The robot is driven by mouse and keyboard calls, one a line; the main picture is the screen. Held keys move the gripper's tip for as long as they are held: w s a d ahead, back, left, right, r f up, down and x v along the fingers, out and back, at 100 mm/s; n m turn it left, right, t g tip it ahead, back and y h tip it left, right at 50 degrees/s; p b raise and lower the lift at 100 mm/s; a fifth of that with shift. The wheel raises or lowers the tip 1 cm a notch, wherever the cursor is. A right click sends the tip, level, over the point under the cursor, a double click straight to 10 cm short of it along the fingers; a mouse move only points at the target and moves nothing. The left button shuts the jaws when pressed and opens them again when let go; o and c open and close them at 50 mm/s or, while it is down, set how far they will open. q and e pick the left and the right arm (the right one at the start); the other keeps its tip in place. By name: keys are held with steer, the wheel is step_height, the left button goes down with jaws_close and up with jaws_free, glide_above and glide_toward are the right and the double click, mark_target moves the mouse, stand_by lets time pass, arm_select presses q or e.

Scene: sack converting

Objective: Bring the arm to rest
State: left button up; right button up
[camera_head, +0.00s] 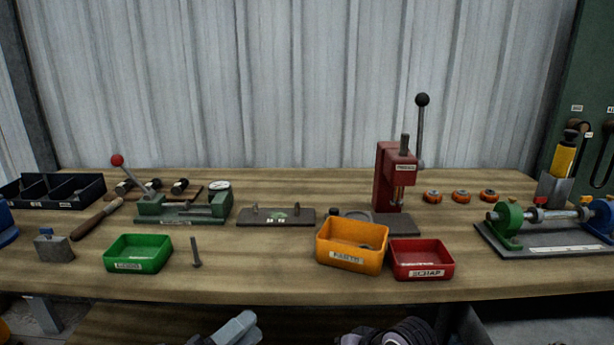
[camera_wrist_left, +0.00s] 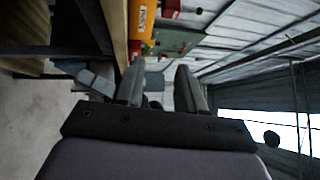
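My left gripper (camera_head: 236,328) shows at the bottom edge of the head view, low in front of the bench and below its front edge. In the left wrist view, my left gripper (camera_wrist_left: 162,88) has its two grey fingers apart with a gap between them, and I see nothing held. The gripper is clear of the bench top and touches none of the things on it.
The wooden bench (camera_head: 300,289) carries a green tray (camera_head: 138,254), an orange tray (camera_head: 351,245), a red tray (camera_head: 421,259), a red press (camera_head: 395,175) and a green fixture (camera_head: 183,207). Dark round shapes (camera_head: 395,334) below the bench edge are unclear.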

arm_select(q)
steer(key=s+a+f+n+g+y+p, duration=0.1)
steer(key=s+a+f+n+g+y, duration=0.1)
steer(key=s+a+f+n+y, duration=0.3)
steer(key=s+a+f+n+g+y+p, duration=0.2)
steer(key=s+a+f+n+y, duration=0.3)
steer(key=s+f+n, duration=0.8)
steer(key=n+y, duration=0.1)
steer(key=n, duration=0.5)
steer(key=shift+s+f+n, duration=0.15)
steer(key=shift+f+n, duration=0.15)
steer(key=shift+f, duration=0.05)
arm_select(e)
steer(key=s+d+f+n+t+h, duration=0.1)
steer(key=s+d+f+t, duration=0.1)
steer(key=s+d, duration=0.5)
steer(key=s+d+f+n+t+h, duration=0.1)
steer(key=s+d+f, duration=0.4)
steer(key=s, duration=0.8)
steer(key=d+t+h, duration=0.1)
steer(key=d+t, duration=0.1)
steer(key=shift+s+f+n+t, duration=0.15)
steer(key=shift+s+n+t, duration=0.15)
steer(key=shift+s+n, duration=0.1)
steer(key=shift+c, duration=0.4)
arm_select(q)
steer(key=shift+d, duration=0.15)
arm_select(e)
steer(key=shift+s+d, duration=0.1)
steer(key=shift+d, duration=0.05)
